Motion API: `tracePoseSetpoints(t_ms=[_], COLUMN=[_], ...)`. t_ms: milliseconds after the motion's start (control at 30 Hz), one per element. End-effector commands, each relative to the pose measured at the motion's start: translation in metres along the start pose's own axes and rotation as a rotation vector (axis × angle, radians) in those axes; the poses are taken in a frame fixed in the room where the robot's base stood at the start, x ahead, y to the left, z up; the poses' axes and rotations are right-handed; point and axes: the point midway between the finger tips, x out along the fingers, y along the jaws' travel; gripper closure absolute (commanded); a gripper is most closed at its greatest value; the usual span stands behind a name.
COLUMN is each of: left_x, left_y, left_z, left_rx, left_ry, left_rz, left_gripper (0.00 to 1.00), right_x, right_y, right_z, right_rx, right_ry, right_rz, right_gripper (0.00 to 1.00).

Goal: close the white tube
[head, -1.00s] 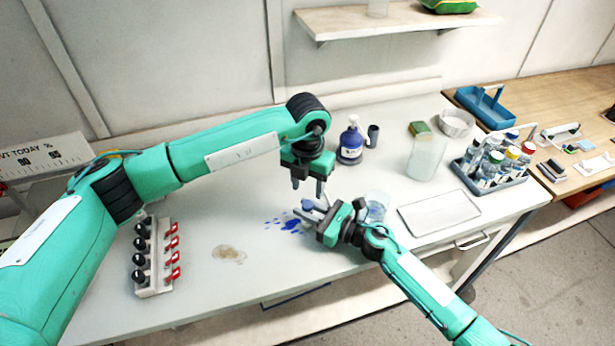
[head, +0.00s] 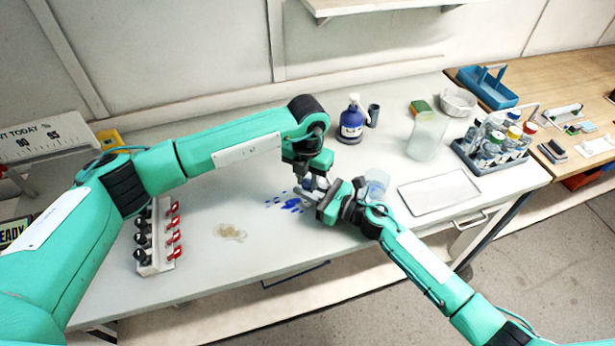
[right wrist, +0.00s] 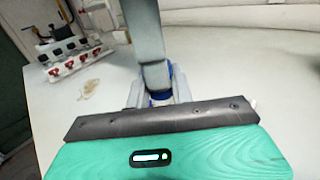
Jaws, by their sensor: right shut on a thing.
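My right gripper (head: 310,190) is shut on the white tube, just above the bench near its middle. In the right wrist view the white tube (right wrist: 160,98) shows between the fingers (right wrist: 157,95), with blue at its top (right wrist: 157,74). Most of the tube is hidden behind the gripper body. My left gripper (head: 307,176) is directly above, pointing down at the tube's top. In the right wrist view its grey finger (right wrist: 146,45) reaches the blue part, but I cannot tell whether it grips it.
Blue splashes (head: 291,204) and a brown stain (head: 230,232) mark the bench. A rack with black and red parts (head: 155,262) stands left. A blue pump bottle (head: 351,122), a clear beaker (head: 427,138), a metal tray (head: 440,192) and a bottle carrier (head: 493,157) stand right.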

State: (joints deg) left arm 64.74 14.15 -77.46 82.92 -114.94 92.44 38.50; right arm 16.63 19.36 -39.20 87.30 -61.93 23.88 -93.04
Motion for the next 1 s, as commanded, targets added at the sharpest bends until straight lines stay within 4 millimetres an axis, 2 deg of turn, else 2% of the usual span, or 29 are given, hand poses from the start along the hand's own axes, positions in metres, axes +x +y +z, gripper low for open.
tracePoseSetpoints(t_ms=[167, 500, 767, 800, 900, 1000], left_x=[-0.0004, 0.0000, 0.0001, 0.0000, 0.0000, 0.0000], left_y=[0.0008, 0.0013, 0.0013, 0.0014, 0.0012, 0.0010], left_z=[0.0003, 0.0001, 0.0002, 0.0002, 0.0002, 0.0001], left_rx=[0.014, 0.277, 0.284, 0.283, 0.283, 0.283], left_ry=[-0.001, 0.000, 0.000, 0.000, 0.000, 0.000], left_rz=[0.001, 0.002, 0.002, 0.002, 0.002, 0.001], left_gripper=[1.00, 1.00, 1.00, 0.71, 0.53, 0.53], right_x=[-0.0001, -0.0002, -0.0003, -0.0003, -0.0003, -0.0002], right_y=[-0.0001, -0.0001, -0.0001, -0.0001, -0.0001, -0.0001], right_z=[0.0000, -0.0001, -0.0001, -0.0001, -0.0001, -0.0001], right_rx=[0.000, 0.000, 0.000, 0.000, 0.000, 0.000], right_ry=[0.000, 0.000, 0.000, 0.000, 0.000, 0.000], right_rz=[0.000, 0.000, 0.000, 0.000, 0.000, 0.000], right_gripper=[1.00, 1.00, 1.00, 1.00, 1.00, 1.00])
